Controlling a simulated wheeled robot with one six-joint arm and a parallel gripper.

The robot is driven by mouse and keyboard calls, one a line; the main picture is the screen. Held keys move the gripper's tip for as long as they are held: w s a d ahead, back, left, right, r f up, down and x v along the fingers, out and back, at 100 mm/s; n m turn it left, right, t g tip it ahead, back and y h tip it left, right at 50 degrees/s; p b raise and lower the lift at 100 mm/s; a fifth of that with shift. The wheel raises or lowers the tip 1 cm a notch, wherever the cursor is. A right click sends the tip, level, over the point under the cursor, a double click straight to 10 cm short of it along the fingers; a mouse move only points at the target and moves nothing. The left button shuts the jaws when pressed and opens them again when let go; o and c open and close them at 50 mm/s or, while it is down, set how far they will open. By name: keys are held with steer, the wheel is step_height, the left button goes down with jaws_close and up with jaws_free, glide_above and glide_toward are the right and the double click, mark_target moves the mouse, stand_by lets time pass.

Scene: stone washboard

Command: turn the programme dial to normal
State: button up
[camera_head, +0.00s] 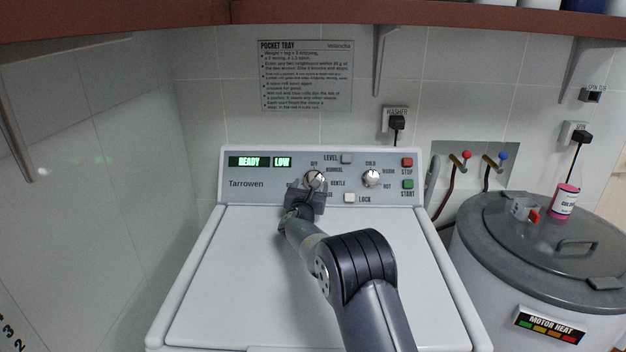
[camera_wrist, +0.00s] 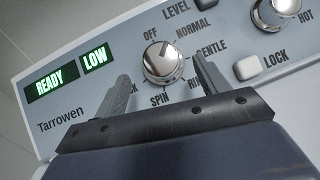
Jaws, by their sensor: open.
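The programme dial (camera_wrist: 163,62) is a round silver-white knob on the washer panel, with OFF, NORMAL, GENTLE, SPIN and partly hidden labels around it. A dark mark near its upper edge seems to lie between OFF and NORMAL; I cannot tell its exact setting. In the head view the dial (camera_head: 314,177) shows just above my gripper. My gripper (camera_wrist: 160,67) is open, one finger left of the dial and one right of it. Contact cannot be told. The fingers hide parts of the lower labels. The displays (camera_wrist: 72,71) read READY and LOW.
A second knob (camera_head: 372,179) sits to the right, with a LEVEL button (camera_head: 346,158) above and a LOCK button (camera_head: 350,197) below. Red STOP (camera_head: 407,162) and green START (camera_head: 407,184) buttons are farther right. The white washer lid (camera_head: 240,270) is clear beside my arm.

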mark_target(308, 177)
steer(key=shift+w+d+p, duration=0.15)
steer(key=shift+w+p, duration=0.15)
steer(key=shift+w, duration=0.65)
steer(key=shift+w+d+p, duration=0.1)
steer(key=shift+w+p, duration=0.2)
steer(key=shift+w, duration=0.6)
steer(key=shift+c, duration=0.3)
steer(key=c, duration=0.9)
